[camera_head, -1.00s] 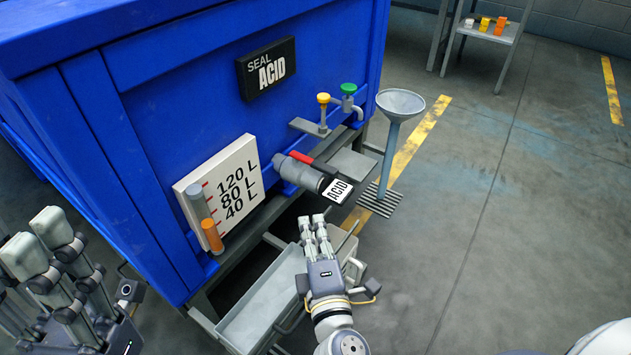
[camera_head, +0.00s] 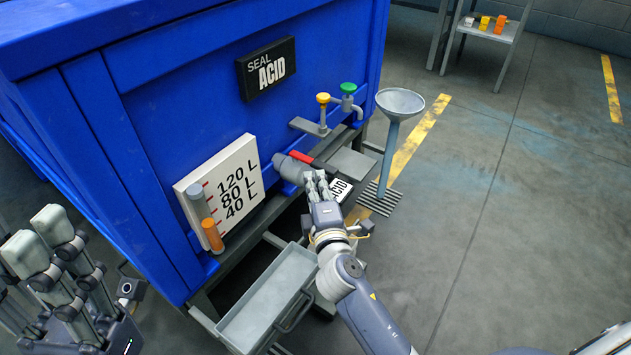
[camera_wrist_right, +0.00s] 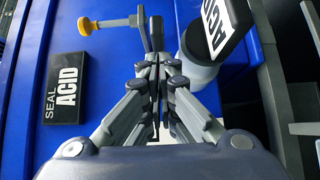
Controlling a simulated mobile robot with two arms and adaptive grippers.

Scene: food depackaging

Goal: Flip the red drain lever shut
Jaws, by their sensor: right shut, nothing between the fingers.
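The red drain lever (camera_head: 301,157) lies on top of the grey drain valve (camera_head: 288,170), which sticks out low on the blue tank (camera_head: 200,100). My right gripper (camera_head: 316,178) is shut and empty, its fingertips at the front of the valve just below the lever. I cannot tell whether they touch it. In the right wrist view my shut fingers (camera_wrist_right: 158,68) point at the tank, and the grey valve (camera_wrist_right: 198,65) with its ACID label (camera_wrist_right: 216,27) is just right of them. The lever is not clear there. My left gripper (camera_head: 50,240) is open and empty at lower left.
A yellow knob (camera_head: 323,98) and green tap (camera_head: 348,88) stand above the valve. A funnel (camera_head: 400,101) stands to the right. A level gauge (camera_head: 225,190) is at left, a grey tray (camera_head: 268,298) below. The floor at right is clear.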

